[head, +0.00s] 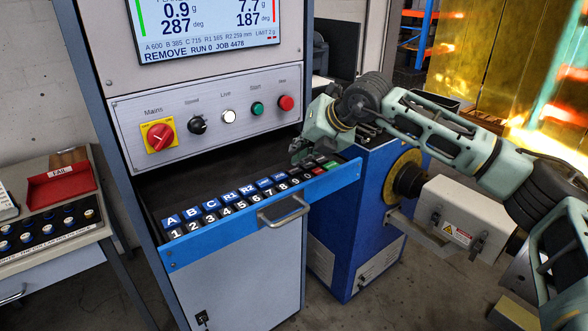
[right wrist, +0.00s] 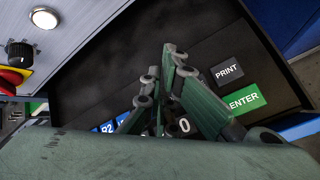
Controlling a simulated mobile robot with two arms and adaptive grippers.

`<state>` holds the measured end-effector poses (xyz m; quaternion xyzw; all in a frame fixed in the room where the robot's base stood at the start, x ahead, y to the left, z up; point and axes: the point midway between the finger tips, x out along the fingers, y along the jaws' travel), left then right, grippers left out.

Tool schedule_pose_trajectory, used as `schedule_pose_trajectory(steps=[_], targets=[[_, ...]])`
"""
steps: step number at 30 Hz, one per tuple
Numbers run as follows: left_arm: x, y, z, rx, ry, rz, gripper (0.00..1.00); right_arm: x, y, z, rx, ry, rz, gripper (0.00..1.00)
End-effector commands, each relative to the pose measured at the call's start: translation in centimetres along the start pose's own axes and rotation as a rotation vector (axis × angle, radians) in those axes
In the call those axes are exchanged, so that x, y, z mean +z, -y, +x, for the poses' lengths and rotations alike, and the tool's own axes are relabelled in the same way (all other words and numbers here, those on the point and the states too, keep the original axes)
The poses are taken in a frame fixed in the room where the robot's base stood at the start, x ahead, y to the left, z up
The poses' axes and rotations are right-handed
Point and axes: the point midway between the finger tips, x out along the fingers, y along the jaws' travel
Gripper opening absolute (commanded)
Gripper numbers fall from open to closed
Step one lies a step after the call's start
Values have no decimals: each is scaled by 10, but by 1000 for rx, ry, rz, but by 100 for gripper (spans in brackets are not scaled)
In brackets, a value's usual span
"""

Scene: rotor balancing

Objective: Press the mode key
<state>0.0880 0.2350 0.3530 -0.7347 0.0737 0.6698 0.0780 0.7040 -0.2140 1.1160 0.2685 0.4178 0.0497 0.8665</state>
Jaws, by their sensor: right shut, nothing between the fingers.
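The keyboard drawer (head: 262,222) is pulled out of the cabinet and carries rows of blue, black, red and green keys. No key label reading "mode" can be made out; some blue keys at the right end of the row are too small to read or hidden by my gripper. My right gripper (head: 303,156) is shut and empty, low over the right end of the keys. In the right wrist view its fingers (right wrist: 160,78) hide part of the key rows, beside the 0 key (right wrist: 184,125). I cannot tell whether they touch a key. My left gripper is not in view.
The green ENTER key (right wrist: 244,99) and black PRINT key (right wrist: 227,72) lie right of the fingers. Above the drawer are the screen (head: 205,25) and a panel with the red mains switch (head: 160,136). A drawer handle (head: 285,212) sticks out in front.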

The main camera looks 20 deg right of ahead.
Motion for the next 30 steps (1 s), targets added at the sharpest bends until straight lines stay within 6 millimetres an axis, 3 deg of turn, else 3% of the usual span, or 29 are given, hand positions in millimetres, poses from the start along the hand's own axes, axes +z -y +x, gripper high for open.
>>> schedule_pose_trajectory(steps=[8, 22, 30], targets=[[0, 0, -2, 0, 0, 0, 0, 3, -3, -3, 1, 1, 0, 0], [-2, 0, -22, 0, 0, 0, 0, 25, -25, -34, 0, 1, 0, 0], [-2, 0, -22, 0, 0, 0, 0, 26, -25, -35, 0, 1, 0, 0]])
